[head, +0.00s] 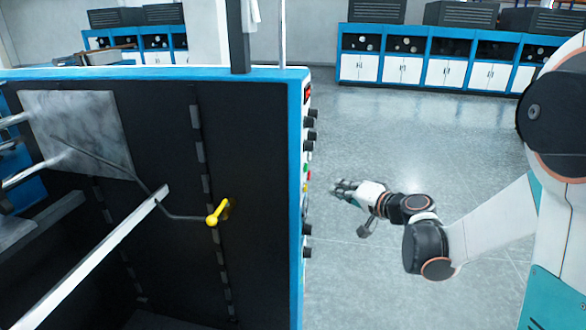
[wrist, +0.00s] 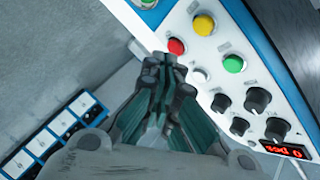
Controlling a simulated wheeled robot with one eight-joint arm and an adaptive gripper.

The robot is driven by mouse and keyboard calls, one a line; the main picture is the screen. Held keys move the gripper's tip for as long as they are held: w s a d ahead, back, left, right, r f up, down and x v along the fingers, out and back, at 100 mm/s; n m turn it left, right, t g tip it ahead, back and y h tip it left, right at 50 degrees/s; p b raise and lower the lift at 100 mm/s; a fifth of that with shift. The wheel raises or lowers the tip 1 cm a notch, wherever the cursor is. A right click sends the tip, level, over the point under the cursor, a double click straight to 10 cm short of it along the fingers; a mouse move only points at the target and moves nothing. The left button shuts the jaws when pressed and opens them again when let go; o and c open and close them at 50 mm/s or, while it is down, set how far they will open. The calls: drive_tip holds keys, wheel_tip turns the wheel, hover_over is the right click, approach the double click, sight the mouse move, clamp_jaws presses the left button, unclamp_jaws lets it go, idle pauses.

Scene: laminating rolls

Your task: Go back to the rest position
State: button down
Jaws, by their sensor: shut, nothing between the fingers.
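My gripper (head: 345,187) is in the head view, right of the machine's end panel, held in the air with its fingers pointing left. In the wrist view my gripper (wrist: 165,68) is shut and empty. Its fingertips appear close to the red button (wrist: 176,46) and the white button (wrist: 199,75); I cannot tell if they touch. The control panel (wrist: 228,58) also carries a yellow button (wrist: 204,24), a green button (wrist: 234,64), black knobs (wrist: 257,100) and a red display (wrist: 286,150).
The laminating machine (head: 160,120) fills the left, with a yellow-knobbed lever (head: 215,215) and metal bars. Its blue edge (head: 296,180) stands near my gripper. Blue and white cabinets (head: 440,65) line the back wall. The grey floor (head: 400,130) between is clear.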

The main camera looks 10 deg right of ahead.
drive_tip(key=s+a+r+n+g+h+b, duration=0.1)
drive_tip(key=s+a+n+g+h, duration=0.15)
drive_tip(key=s, duration=0.55)
drive_tip(key=s+a+r+n+g+h, duration=0.1)
drive_tip(key=s+a+n, duration=0.1)
drive_tip(key=s+a, duration=0.35)
drive_tip(key=s+d+f+g+h+b, duration=0.1)
drive_tip(key=s+d+f+h, duration=0.1)
drive_tip(key=s, duration=0.7)
drive_tip(key=s+d+f+n+g+h+b, duration=0.1)
drive_tip(key=s+d+f, duration=0.3)
drive_tip(key=s, duration=0.6)
drive_tip(key=shift+s+f+g+h+b, duration=0.2)
drive_tip(key=shift+g+h+b, duration=0.2)
drive_tip(key=shift+b, duration=0.4)
drive_tip(key=shift+n, duration=0.25)
